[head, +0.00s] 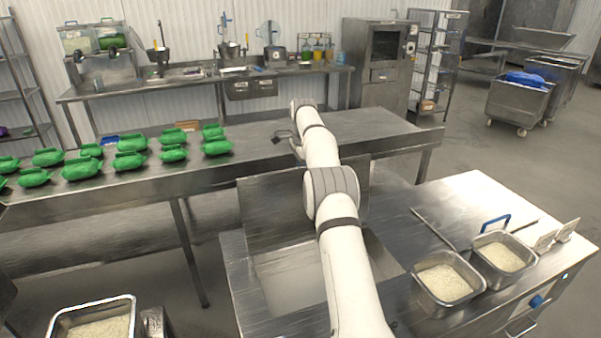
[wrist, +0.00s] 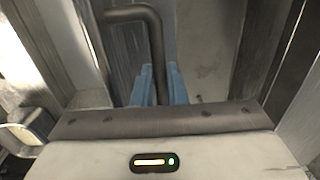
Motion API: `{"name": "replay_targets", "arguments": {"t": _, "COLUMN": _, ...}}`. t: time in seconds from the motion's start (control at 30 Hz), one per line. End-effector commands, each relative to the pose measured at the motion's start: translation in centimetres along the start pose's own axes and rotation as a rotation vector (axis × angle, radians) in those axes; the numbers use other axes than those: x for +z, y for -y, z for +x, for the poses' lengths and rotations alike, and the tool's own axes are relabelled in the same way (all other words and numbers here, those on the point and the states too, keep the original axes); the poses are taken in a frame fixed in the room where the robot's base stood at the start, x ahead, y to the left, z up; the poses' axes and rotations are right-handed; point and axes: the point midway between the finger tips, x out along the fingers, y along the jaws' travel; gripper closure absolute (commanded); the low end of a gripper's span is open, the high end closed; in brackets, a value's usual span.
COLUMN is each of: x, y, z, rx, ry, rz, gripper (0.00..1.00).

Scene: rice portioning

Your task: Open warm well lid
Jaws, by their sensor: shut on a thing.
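The warm well (head: 290,280) is an open rectangular bay in the steel counter, with a pale interior partly hidden behind my arm. Its lid (head: 270,205) is a steel panel standing steeply raised along the far side of the opening. My arm reaches over the well and hides part of the lid. In the wrist view my gripper (wrist: 160,88) has its two blue fingers closed around a dark bent bar, the lid handle (wrist: 155,40). The grip itself is hard to make out in the head view.
Pans of rice (head: 445,281) (head: 503,254) sit on the counter right of the well. A flat steel plate (head: 465,215) lies behind them. Green packs (head: 82,168) fill the left of the long table (head: 380,128) beyond the lid. Another rice pan (head: 95,325) is at lower left.

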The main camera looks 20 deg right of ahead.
Motion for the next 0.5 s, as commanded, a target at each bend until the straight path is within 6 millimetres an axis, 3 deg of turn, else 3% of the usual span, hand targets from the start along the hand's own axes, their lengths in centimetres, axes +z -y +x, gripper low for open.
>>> {"name": "replay_targets", "arguments": {"t": 0.03, "x": 0.18, "y": -0.19, "z": 0.8, "rx": 0.014, "ry": 0.006, "rz": -0.001, "gripper": 1.0}}
{"name": "replay_targets", "arguments": {"t": 0.27, "x": 0.1, "y": -0.25, "z": 0.85, "rx": 0.016, "ry": 0.006, "rz": 0.0, "gripper": 1.0}}
{"name": "replay_targets", "arguments": {"t": 0.3, "x": 0.09, "y": -0.25, "z": 0.86, "rx": 0.016, "ry": 0.006, "rz": 0.001, "gripper": 0.87}}
{"name": "replay_targets", "arguments": {"t": 0.5, "x": 0.0, "y": -0.19, "z": 0.57, "rx": 0.011, "ry": 0.004, "rz": 0.001, "gripper": 0.7}}
